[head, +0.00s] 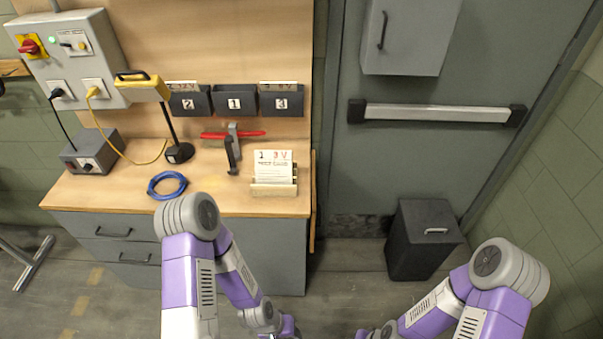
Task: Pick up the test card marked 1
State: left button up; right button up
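A white test card (273,164) with a black "1" and a red "3 V" on its top line stands upright in a small pale wooden holder (274,189). The holder is near the front right of the wooden bench. The smaller print on the card is too small to read. My left and right arms reach down to the bottom edge of the head view, in front of the bench and well away from the card.
Dark wall pockets marked 2 (190,104), 1 (235,102) and 3 (282,102) hang behind the bench (215,201). A clamp with a red bar (234,134), a black stand (179,152) and a blue cable coil (167,185) are left of the card. A dark bin (421,245) stands right.

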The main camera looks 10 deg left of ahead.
aim_at(271, 167)
jog(key=z, duration=0.6)
jog(key=i, duration=1)
jog(key=u, duration=2.6)
